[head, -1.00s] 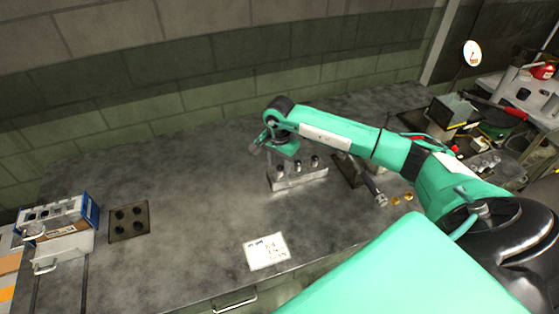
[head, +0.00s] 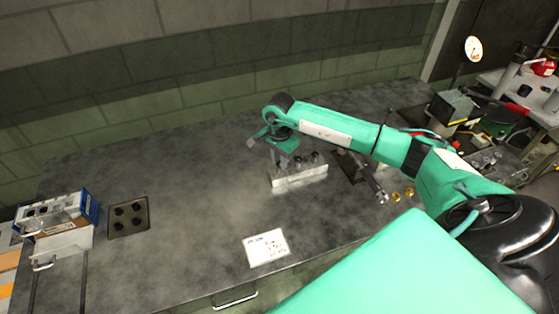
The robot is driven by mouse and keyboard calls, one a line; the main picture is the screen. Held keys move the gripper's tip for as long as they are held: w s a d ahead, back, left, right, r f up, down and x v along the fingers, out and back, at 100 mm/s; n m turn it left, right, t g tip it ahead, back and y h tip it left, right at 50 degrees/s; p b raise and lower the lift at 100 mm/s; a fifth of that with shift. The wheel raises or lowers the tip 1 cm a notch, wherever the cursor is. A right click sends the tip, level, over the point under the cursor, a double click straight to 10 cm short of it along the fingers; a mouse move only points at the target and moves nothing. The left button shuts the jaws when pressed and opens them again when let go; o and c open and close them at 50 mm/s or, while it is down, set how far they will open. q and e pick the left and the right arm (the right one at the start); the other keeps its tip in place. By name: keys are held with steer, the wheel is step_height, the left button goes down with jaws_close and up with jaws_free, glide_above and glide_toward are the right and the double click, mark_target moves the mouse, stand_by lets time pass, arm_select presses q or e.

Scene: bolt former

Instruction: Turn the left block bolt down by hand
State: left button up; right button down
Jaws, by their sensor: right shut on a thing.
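A pale metal block (head: 301,177) stands on the dark worktop near the middle, with bolts in a row along its top. The middle bolt (head: 298,162) and the right bolt (head: 315,157) show their dark heads. My right gripper (head: 281,161) comes down over the left end of the block and is shut on the left block bolt, which its fingers mostly hide. How deep that bolt sits cannot be told. My left gripper is out of view.
A wrench-like tool (head: 374,187) and small brass pieces (head: 397,197) lie right of the block. A white card (head: 267,248) lies in front. A plate with dark holes (head: 128,217) and a blue-white box (head: 61,216) are at left. The worktop between is clear.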

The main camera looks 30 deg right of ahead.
steer(key=m+b, duration=0.1)
steer(key=m, duration=0.1)
steer(key=m+b, duration=0.2)
steer(key=shift+w+f, duration=0.1)
steer(key=shift+f, duration=0.1)
steer(key=m+b, duration=0.3)
steer(key=m, duration=0.2)
steer(key=shift+w+r+m+b, duration=0.1)
steer(key=shift+m+b, duration=0.2)
steer(key=m+b, duration=0.1)
steer(key=m, duration=0.2)
steer(key=shift+m+b, duration=0.35)
steer(key=shift+m, duration=0.25)
steer(key=shift+d+r+m+b, duration=0.15)
steer(key=shift+m+b, duration=0.15)
steer(key=shift+m, duration=0.6)
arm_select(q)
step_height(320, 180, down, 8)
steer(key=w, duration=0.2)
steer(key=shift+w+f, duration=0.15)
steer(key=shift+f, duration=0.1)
arm_select(e)
steer(key=shift+m, duration=0.3)
